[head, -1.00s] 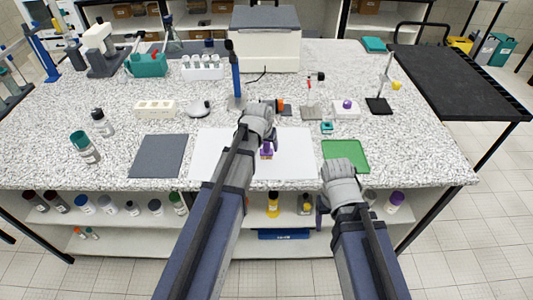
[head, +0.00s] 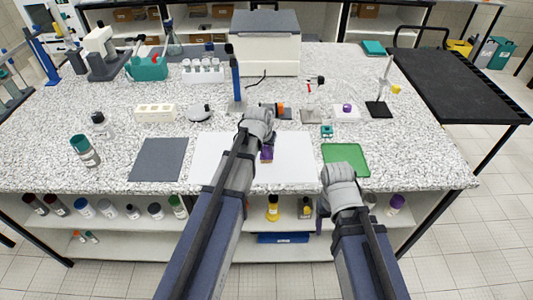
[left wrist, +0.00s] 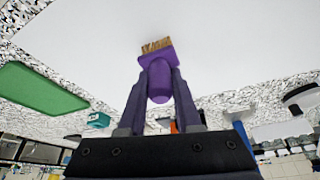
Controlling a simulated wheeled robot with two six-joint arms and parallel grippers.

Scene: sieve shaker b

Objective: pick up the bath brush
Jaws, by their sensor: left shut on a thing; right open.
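The bath brush is a purple block with a short purple handle and tan bristles. In the left wrist view the brush (left wrist: 157,64) sits between the two dark fingers, its bristles pointing away from my gripper. In the head view the brush (head: 267,154) shows partly below my left gripper (head: 268,143), over the white sheet (head: 295,160). My left gripper is shut on the brush's handle. I cannot tell whether the bristles touch the sheet. My right gripper (head: 322,208) is at the table's front edge, apart from the brush, and mostly hidden by its own wrist.
A green tray (head: 350,160) lies right of the sheet and a dark grey mat (head: 158,160) left of it. A blue-posted stand (head: 236,80), a small teal item (head: 327,131) and a white block with a purple top (head: 346,112) stand behind.

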